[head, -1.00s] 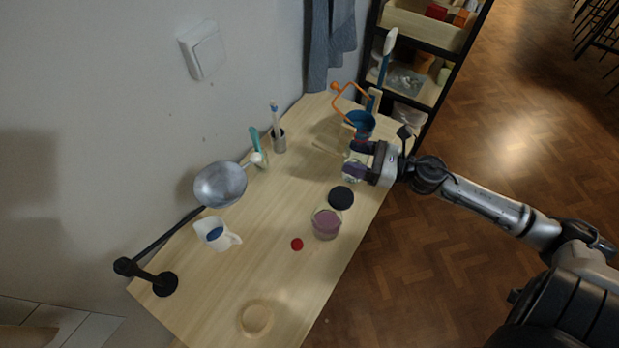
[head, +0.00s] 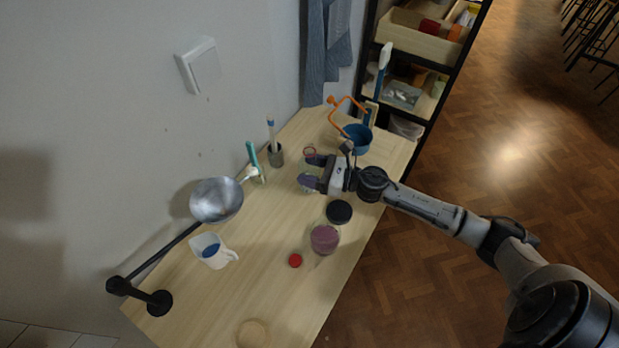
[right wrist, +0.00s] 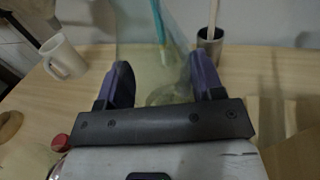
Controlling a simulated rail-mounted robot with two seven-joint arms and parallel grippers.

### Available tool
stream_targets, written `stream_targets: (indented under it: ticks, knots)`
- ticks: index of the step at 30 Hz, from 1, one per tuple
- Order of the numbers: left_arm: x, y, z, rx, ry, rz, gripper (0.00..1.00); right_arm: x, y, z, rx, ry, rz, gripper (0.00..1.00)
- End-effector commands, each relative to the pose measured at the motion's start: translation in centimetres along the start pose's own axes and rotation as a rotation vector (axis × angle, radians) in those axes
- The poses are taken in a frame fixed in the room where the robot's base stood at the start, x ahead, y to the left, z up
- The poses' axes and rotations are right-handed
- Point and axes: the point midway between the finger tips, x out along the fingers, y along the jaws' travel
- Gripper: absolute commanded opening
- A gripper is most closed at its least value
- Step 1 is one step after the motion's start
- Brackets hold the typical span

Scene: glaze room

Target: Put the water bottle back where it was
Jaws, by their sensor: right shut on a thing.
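The water bottle (head: 306,184) is clear and hard to make out against the wood. A reddish ring (head: 309,151) shows at its top. My right gripper (head: 307,171) is shut on it over the far half of the workbench (head: 270,283). In the right wrist view the see-through bottle (right wrist: 152,62) stands between the two purple-padded fingers (right wrist: 158,82). I cannot tell whether its base touches the bench. A round red cap (head: 295,260) lies apart on the bench. My left gripper is not in view.
A purple-filled jar (head: 324,239) and a black lid (head: 339,212) are near the right edge. A blue pot (head: 357,138) with an orange frame stands behind. A brush cup (head: 276,155), lamp shade (head: 216,200) and white jug (head: 211,251) line the wall side. The front middle is clear.

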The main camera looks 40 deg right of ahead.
Motion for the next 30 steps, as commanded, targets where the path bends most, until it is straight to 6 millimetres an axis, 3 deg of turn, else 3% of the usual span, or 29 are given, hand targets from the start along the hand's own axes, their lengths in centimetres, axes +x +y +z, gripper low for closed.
stream_targets:
  ticks: [12,27,28,30]
  knots:
    - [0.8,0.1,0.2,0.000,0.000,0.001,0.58,0.1,0.0,-3.9,0.001,0.000,0.000,0.32]
    - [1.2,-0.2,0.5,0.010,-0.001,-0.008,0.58,0.1,0.0,-4.5,0.000,0.000,0.000,0.32]
    - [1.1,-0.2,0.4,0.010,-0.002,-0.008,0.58,0.1,0.0,-4.4,0.000,0.000,0.000,0.63]
    - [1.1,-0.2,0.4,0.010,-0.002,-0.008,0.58,0.1,0.0,-4.4,0.000,0.001,0.000,0.70]
